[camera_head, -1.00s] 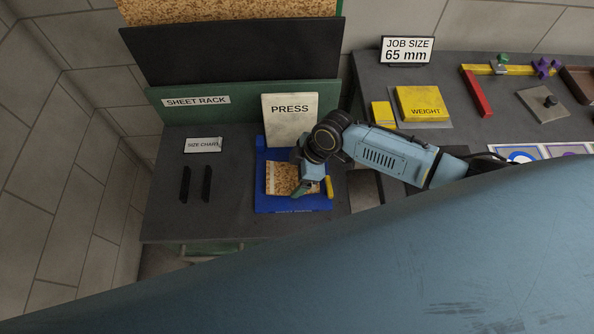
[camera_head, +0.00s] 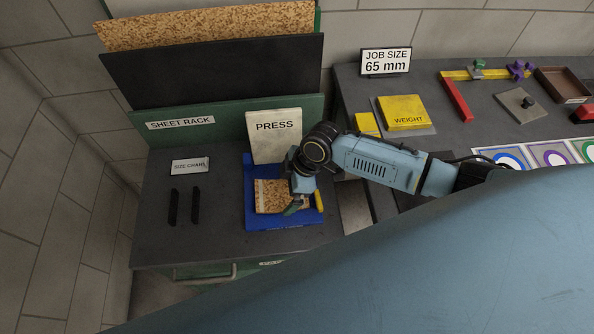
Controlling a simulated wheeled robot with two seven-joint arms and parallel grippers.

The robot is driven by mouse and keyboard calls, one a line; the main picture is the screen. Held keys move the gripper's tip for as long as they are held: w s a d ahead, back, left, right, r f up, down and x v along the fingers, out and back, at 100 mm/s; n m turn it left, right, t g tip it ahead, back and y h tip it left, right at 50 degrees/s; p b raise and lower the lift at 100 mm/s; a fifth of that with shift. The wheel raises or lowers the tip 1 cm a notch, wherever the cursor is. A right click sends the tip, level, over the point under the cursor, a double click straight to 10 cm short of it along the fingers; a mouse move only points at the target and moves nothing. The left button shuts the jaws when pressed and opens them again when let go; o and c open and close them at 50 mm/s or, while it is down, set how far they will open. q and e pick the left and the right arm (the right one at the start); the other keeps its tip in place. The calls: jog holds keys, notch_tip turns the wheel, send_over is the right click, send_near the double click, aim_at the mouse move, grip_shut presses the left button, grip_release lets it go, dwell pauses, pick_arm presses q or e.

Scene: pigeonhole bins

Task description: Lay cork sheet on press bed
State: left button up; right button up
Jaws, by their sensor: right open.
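A small speckled tan cork sheet (camera_head: 269,196) lies on the blue press bed (camera_head: 252,222), in front of the upright pale plate marked PRESS (camera_head: 275,145). My right gripper (camera_head: 306,204) is over the right part of the cork sheet, its fingers apart, one greenish and one yellow. It hides part of the sheet, and I cannot tell whether the fingers touch it. A large cork sheet (camera_head: 205,27) stands in the sheet rack (camera_head: 230,110) behind a black sheet (camera_head: 215,72). My left gripper is out of view.
A size chart card (camera_head: 190,166) and two black bars (camera_head: 184,206) are left of the press. On the right bench are a yellow weight (camera_head: 403,110), a small yellow block (camera_head: 366,124), a red bar (camera_head: 456,100), a brown tray (camera_head: 562,84) and a job size sign reading 65 mm (camera_head: 386,61).

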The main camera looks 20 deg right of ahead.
jog(key=p+v, duration=0.1)
jog(key=v, duration=1)
jog(key=shift+r+p, duration=0.3)
jog(key=shift+r, duration=0.1)
jog(key=shift+s+d, duration=0.15)
jog(key=shift+s, duration=0.05)
